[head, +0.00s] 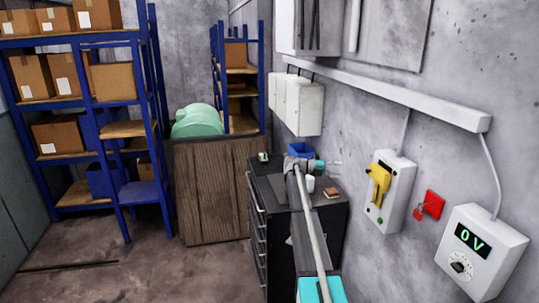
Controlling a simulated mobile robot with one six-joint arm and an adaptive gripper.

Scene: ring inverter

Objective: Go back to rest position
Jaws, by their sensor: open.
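My arm reaches from the bottom of the head view over the dark drawer cabinet (256,226). The fingers are too small to make out in detail.
A yellow-handled switch box (390,190), a red padlock-like piece (429,205) and a meter reading 0V (482,250) are on the right wall. A blue bin (300,150) and a small brown block (331,193) are on the cabinet.

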